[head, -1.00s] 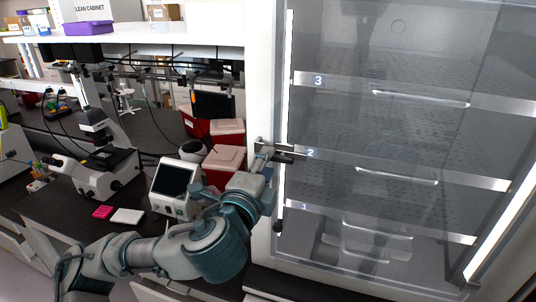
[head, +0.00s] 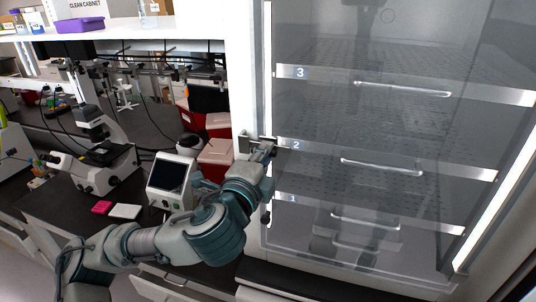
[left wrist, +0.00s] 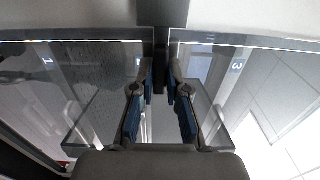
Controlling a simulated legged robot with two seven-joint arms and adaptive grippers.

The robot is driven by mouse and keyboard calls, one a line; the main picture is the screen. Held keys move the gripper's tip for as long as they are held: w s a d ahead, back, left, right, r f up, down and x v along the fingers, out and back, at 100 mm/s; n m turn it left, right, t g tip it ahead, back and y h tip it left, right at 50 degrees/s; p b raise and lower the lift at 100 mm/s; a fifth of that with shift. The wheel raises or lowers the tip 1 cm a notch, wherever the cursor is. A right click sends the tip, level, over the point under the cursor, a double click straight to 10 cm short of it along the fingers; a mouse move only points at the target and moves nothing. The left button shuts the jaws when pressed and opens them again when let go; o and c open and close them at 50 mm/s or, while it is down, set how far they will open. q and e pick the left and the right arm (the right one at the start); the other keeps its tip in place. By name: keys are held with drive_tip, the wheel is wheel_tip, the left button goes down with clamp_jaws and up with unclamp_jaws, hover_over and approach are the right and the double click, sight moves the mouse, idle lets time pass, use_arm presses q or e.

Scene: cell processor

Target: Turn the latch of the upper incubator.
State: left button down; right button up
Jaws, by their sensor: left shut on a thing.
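The incubator (head: 370,115) has a large clear door with shelves numbered 1 to 3. Its latch (head: 245,141) sits on the pale frame at the door's left edge, near the height of shelf 2. My left gripper (head: 264,150) is at the latch, and its fingers partly hide it. In the left wrist view, the two dark blue-grey fingers of my left gripper (left wrist: 163,88) stand close on either side of a dark upright bar (left wrist: 171,45), with the clear door behind. The exact contact is hard to see. My right gripper is not in view.
A small device with a dark screen (head: 171,178) stands on the bench close behind my left arm.

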use_arm(q)
drive_tip(key=shift+w+a+f+n+b, duration=0.15)
drive_tip(key=shift+n+b, duration=2.35)
drive_tip(key=shift+n, duration=1.95)
drive_tip(key=shift+s+a+f+n+b, duration=0.15)
drive_tip(key=shift+n+b, duration=2.35)
drive_tip(key=shift+n, duration=1.95)
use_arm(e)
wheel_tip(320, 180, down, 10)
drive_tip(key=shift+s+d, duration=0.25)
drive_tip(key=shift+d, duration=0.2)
use_arm(q)
drive_tip(key=shift+w+d, duration=0.1)
drive_tip(key=c, duration=1.2)
unclamp_jaws()
drive_tip(key=shift+o, duration=0.2)
drive_tip(key=shift+w+r, duration=0.1)
drive_tip(key=shift+w, duration=0.05)
